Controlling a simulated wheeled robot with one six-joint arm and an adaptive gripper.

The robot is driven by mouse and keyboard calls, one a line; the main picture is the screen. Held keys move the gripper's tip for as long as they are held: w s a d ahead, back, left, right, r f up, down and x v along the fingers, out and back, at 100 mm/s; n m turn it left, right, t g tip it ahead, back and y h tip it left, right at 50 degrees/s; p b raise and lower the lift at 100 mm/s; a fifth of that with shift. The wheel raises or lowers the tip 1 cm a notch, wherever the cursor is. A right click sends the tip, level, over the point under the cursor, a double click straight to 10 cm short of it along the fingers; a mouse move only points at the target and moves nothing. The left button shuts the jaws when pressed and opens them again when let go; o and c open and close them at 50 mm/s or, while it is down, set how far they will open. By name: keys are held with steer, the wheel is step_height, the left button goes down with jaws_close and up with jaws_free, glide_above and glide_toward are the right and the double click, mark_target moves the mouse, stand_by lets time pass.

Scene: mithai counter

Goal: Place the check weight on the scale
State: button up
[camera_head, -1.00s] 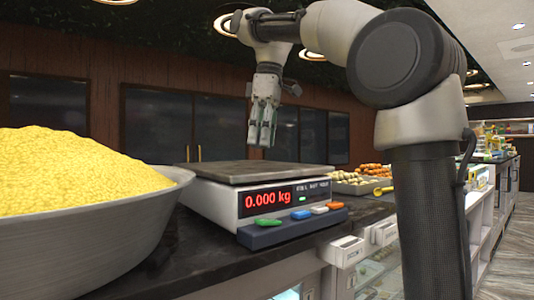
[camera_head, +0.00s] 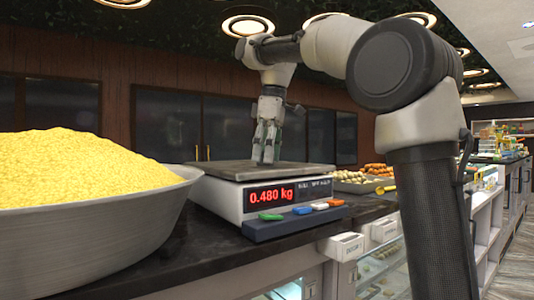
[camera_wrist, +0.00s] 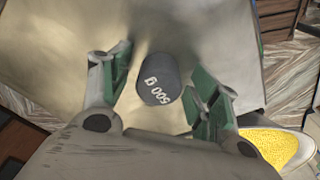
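The check weight (camera_wrist: 159,80) is a dark grey cylinder marked "500 g" in the wrist view. It rests on the scale's metal pan, between the green-padded fingers of my gripper (camera_head: 264,158). The fingers stand apart, with a narrow gap visible on each side of the weight. In the head view my gripper points down with its fingertips at the pan, and I cannot make out the weight there. The scale (camera_head: 225,194) is white with a flat pan, and its red display reads 0.480 kg.
A large metal bowl (camera_head: 100,245) heaped with yellow grains stands on the dark counter left of the scale. Trays of sweets (camera_head: 355,184) lie behind and to the right of the scale. Part of the yellow heap (camera_wrist: 275,145) shows at lower right in the wrist view.

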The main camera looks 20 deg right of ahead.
steer(key=r, duration=0.7)
steer(key=shift+s+d+r, duration=0.2)
steer(key=shift+d+r, duration=0.15)
